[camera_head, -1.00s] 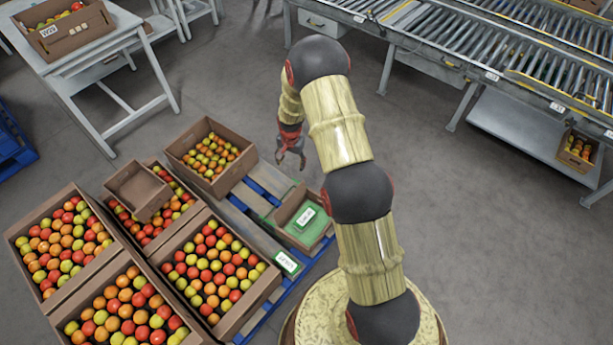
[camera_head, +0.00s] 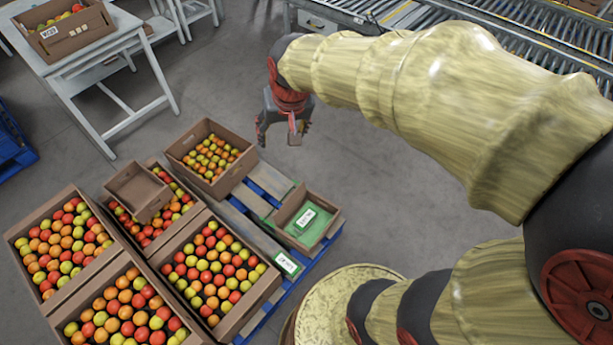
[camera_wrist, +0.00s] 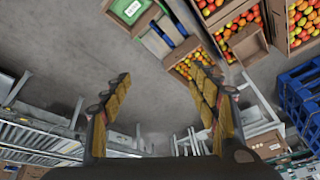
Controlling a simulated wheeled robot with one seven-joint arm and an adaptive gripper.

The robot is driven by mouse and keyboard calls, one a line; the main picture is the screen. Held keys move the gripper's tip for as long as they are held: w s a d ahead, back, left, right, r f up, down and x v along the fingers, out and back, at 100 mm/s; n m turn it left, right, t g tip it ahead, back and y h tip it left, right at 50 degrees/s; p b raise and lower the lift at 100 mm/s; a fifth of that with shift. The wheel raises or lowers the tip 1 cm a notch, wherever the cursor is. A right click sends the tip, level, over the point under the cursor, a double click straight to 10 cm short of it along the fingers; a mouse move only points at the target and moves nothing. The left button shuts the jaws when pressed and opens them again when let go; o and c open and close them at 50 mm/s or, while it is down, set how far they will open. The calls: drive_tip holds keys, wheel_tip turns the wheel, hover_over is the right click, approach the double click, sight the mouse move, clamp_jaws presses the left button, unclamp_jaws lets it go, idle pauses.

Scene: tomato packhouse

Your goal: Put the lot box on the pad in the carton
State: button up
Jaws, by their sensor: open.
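A small open brown carton (camera_head: 327,238) stands on the right end of the pallet, with a green floor or pad (camera_head: 312,236) inside. A white-labelled piece (camera_head: 304,218) lies in it; I cannot tell if it is a box or a label on the pad. Another green-edged, white-labelled piece (camera_head: 287,263) is at the pallet's front edge; which is the lot box is unclear. My gripper (camera_head: 278,132) is open and empty, beyond the pallet and above the floor. In the wrist view my gripper (camera_wrist: 160,75) faces bare floor, with the carton (camera_wrist: 112,26) at the top left.
Large crates of tomatoes (camera_head: 240,312) fill the pallet's left; a small empty carton (camera_head: 120,190) rests on one. A tomato box (camera_head: 240,175) stands at the back. A table (camera_head: 95,55) is far left, a roller conveyor (camera_head: 350,10) behind. Open floor (camera_head: 390,185) lies right of the pallet.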

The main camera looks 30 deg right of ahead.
drive_tip(key=s+a+r+n, duration=0.1)
drive_tip(key=s+r, duration=0.1)
drive_tip(key=s, duration=0.6)
drive_tip(key=s+a+r+n+t, duration=0.1)
drive_tip(key=s+a+r+n, duration=0.1)
drive_tip(key=s, duration=0.7)
drive_tip(key=shift+r+n, duration=0.25)
drive_tip(key=shift+n, duration=0.05)
drive_tip(key=shift+a+r, duration=0.1)
